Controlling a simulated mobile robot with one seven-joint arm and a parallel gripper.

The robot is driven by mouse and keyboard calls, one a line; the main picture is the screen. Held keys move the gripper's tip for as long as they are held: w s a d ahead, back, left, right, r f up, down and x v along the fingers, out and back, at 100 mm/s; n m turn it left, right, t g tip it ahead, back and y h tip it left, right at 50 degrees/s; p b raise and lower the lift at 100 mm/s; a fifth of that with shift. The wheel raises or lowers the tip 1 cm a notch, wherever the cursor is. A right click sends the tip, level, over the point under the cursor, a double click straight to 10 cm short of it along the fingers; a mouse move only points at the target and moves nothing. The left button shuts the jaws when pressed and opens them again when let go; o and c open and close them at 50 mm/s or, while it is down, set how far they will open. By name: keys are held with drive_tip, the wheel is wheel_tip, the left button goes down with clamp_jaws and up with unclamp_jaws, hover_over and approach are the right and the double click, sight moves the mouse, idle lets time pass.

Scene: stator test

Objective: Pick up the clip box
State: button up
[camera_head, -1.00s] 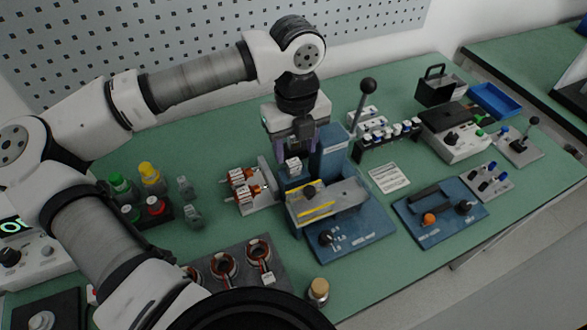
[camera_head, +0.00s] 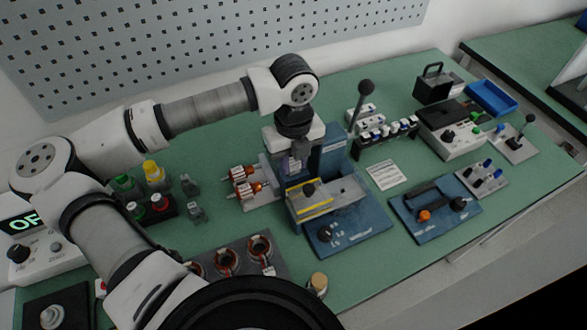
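My gripper (camera_head: 291,163) points down over the back left part of the blue test fixture (camera_head: 360,231), beside its upright blue block (camera_head: 333,150). A dark box with a handle (camera_head: 433,88) stands at the back right, away from my gripper.
Orange-and-white parts (camera_head: 243,182) stand close left of the gripper. A tall black-knobbed lever (camera_head: 366,88) rises to its right. A blue tray (camera_head: 491,98) lies back right.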

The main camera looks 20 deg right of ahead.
drive_tip(key=shift+c, duration=1.3)
drive_tip(key=shift+r, duration=0.15)
wheel_tip(320, 180, up, 20)
drive_tip(key=b, duration=0.4)
